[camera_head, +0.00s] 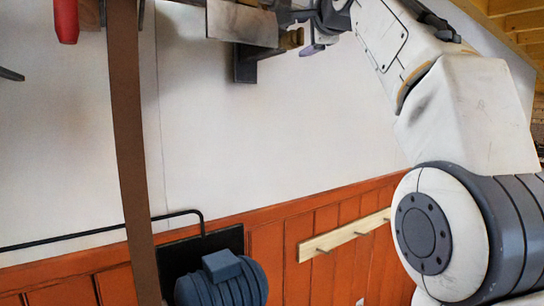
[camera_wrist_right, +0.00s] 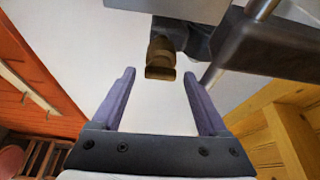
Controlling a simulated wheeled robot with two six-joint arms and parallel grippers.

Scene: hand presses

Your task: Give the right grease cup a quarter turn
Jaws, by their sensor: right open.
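The right grease cup (camera_wrist_right: 161,56) is a small brass fitting; in the wrist view it sits at top centre, between and just beyond my fingertips. In the head view the brass cup (camera_head: 291,38) shows at the top, beside a grey metal block (camera_head: 243,24), partly hidden by my gripper. My right gripper (camera_wrist_right: 160,75) is open, with one purple-grey finger on each side of the cup's line; I see no contact. In the head view the right gripper (camera_head: 308,32) is small and close to the cup. My left gripper is not in view.
A brown belt (camera_head: 127,130) hangs down at the left, near a red handle (camera_head: 66,20). A blue motor (camera_head: 222,281) sits low in front of orange panelling (camera_head: 270,255). A wooden peg rail (camera_head: 342,236) is on the wall. The white wall below the gripper is clear.

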